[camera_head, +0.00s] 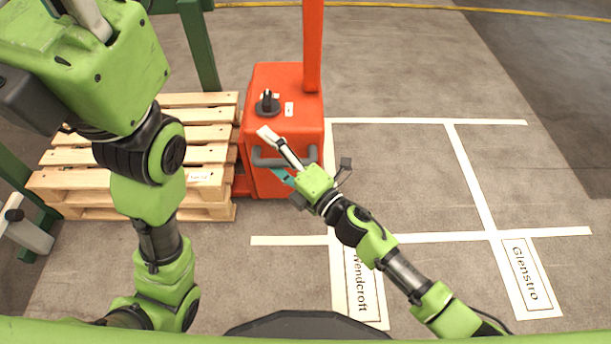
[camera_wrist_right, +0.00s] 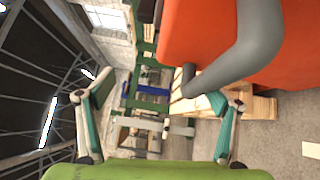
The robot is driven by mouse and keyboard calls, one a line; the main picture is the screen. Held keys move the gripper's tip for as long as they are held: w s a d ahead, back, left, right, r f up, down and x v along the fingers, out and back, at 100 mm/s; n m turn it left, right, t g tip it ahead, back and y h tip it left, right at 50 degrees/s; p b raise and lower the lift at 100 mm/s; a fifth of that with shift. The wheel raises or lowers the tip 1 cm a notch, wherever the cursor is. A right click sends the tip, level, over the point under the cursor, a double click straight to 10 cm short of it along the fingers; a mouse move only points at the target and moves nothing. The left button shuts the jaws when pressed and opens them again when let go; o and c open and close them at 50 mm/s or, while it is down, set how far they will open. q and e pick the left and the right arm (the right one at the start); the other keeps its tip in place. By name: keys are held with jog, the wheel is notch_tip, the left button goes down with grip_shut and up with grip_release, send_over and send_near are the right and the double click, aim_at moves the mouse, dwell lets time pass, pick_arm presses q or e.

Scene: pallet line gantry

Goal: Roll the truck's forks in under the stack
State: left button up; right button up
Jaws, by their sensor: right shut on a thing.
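The orange truck (camera_head: 287,82) stands upright in the middle of the head view, with a grey bar handle (camera_head: 268,161) on its near face. The handle also crosses the top right of the right wrist view (camera_wrist_right: 240,60). My right gripper (camera_head: 281,160) is shut on this handle. The stack of wooden pallets (camera_head: 150,152) lies directly left of the truck, and its boards show in the right wrist view (camera_wrist_right: 262,108). A small orange part shows low between truck and stack. The forks themselves are hidden.
White floor lines (camera_head: 470,175) mark empty bays right of the truck, with labels reading Glenstro (camera_head: 526,273) and, partly covered, "endcroft" (camera_head: 361,280). Green posts (camera_head: 199,45) stand behind and left of the stack. The floor at the right is clear.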

jog(key=shift+s+d+r, duration=0.45)
jog(key=shift+s+d, duration=0.2)
jog(key=shift+s+d+r, duration=0.45)
jog(key=shift+s+d, duration=0.15)
jog(key=shift+s, duration=0.05)
jog(key=shift+c, duration=0.3)
jog(key=shift+s+d+r, duration=0.1)
jog(key=shift+s+d, duration=0.1)
jog(key=shift+d, duration=0.05)
jog(key=shift+s+d, duration=0.3)
jog(key=c, duration=0.5)
jog(key=shift+s+d, duration=0.25)
jog(key=c, duration=0.4)
jog(key=shift+f+v, duration=0.25)
jog(key=shift+v, duration=1.15)
jog(key=shift+f+v, duration=0.25)
jog(key=shift+v, duration=1.1)
jog(key=shift+f+v, duration=0.25)
jog(key=shift+v, duration=1.15)
jog(key=shift+w, duration=0.15)
